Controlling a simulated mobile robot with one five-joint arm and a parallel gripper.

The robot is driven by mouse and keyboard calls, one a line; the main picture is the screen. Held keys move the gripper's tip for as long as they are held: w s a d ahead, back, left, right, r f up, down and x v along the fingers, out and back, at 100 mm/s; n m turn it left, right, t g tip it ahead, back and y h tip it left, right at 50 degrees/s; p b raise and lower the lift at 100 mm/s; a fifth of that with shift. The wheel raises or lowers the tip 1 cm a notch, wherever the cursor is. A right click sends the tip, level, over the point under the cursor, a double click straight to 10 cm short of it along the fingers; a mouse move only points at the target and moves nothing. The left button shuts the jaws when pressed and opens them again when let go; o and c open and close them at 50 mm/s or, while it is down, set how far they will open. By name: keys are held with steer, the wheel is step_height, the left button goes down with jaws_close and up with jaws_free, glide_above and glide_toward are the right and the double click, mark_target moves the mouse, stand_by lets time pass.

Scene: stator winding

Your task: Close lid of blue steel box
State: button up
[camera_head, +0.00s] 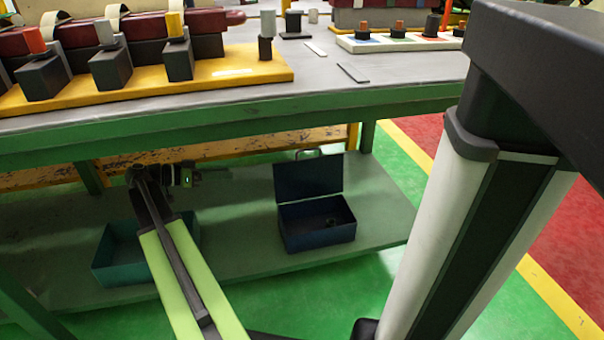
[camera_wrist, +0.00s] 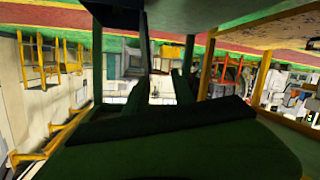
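The blue steel box (camera_head: 318,236) stands on the green lower shelf in the head view. Its lid (camera_head: 308,178) is open and stands nearly upright at the back edge. A small dark object (camera_head: 331,221) lies inside the box. My gripper (camera_head: 222,174) is to the left of the lid, at about lid height, pointing right and apart from it. In the wrist view, two dark fingers (camera_wrist: 160,90) stand apart with a bright gap between them and nothing held. I cannot clearly make out the box in the wrist view.
A teal open box (camera_head: 118,264) stands on the shelf at the left, partly hidden by my arm. The green-edged workbench (camera_head: 300,98) runs above the shelf and limits the height. Bare shelf (camera_head: 240,240) lies between the two boxes.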

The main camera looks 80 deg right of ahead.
mark_target(301, 151)
steer(key=s+d+r+m+g, duration=0.1)
steer(key=s+d, duration=0.3)
steer(key=s, duration=0.4)
steer(key=s+d+r+m+g+b, duration=0.1)
steer(key=s+d+m, duration=0.2)
steer(key=s, duration=0.5)
steer(key=s+d+r+m+g, duration=0.1)
steer(key=s+d+m+g, duration=0.1)
steer(key=s+d, duration=0.4)
steer(key=shift+s+y, duration=0.4)
steer(key=shift+s, duration=1.05)
jaws_close()
steer(key=shift+d, duration=0.1)
steer(key=shift+r, duration=0.1)
